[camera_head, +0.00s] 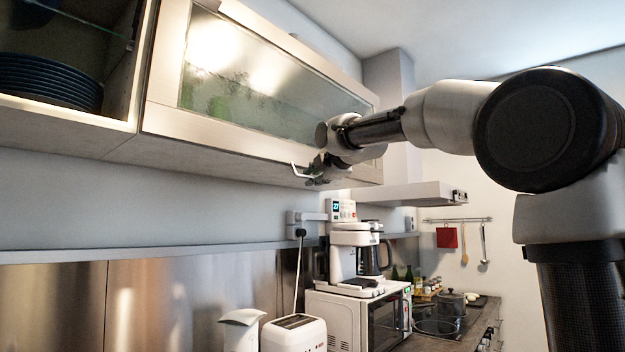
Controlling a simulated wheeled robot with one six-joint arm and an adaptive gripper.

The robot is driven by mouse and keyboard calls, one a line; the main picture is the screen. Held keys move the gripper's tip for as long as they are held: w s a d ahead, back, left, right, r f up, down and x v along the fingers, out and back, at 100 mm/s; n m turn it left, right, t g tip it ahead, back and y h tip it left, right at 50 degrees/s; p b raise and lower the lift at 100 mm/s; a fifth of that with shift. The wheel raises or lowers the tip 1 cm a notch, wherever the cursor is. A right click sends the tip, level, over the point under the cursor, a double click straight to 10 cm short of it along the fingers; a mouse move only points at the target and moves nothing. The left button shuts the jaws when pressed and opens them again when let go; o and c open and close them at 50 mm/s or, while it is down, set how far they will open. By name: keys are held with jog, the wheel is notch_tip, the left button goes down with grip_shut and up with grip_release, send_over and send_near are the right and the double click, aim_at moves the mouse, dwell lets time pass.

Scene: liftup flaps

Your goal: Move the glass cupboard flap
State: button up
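The glass cupboard flap (270,92) is on the wall cupboard at the upper middle. It has a light metal frame and a frosted pane with blurred green shapes behind it. It looks shut or nearly so. My gripper (312,176) is at the flap's lower edge, towards its right end. A thin pale handle (298,170) shows just left of my gripper's fingers. The fingers are small and dark here, and I cannot tell whether they are closed on the handle or only near it.
An open cupboard section with dark blue plates (48,82) is at the left. Below stand a coffee machine (355,255) on a microwave (350,318), and a toaster (293,334). A range hood (400,195) juts out right of the flap. The space in front of the flap's left half is free.

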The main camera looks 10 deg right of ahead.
jog(key=shift+x, duration=1.05)
grip_shut()
jog(key=s+d+r, duration=0.4)
jog(key=s+d, duration=0.1)
jog(key=s, duration=0.2)
jog(key=s+d+r+g, duration=0.1)
jog(key=s+d+r, duration=0.3)
jog(key=s, duration=0.4)
jog(key=s+d+r+g+h, duration=0.1)
jog(key=s+d+r, duration=0.4)
jog(key=s+d, duration=0.2)
jog(key=shift+s+n, duration=0.2)
jog(key=shift+n, duration=0.2)
jog(key=shift+d, duration=0.15)
grip_release()
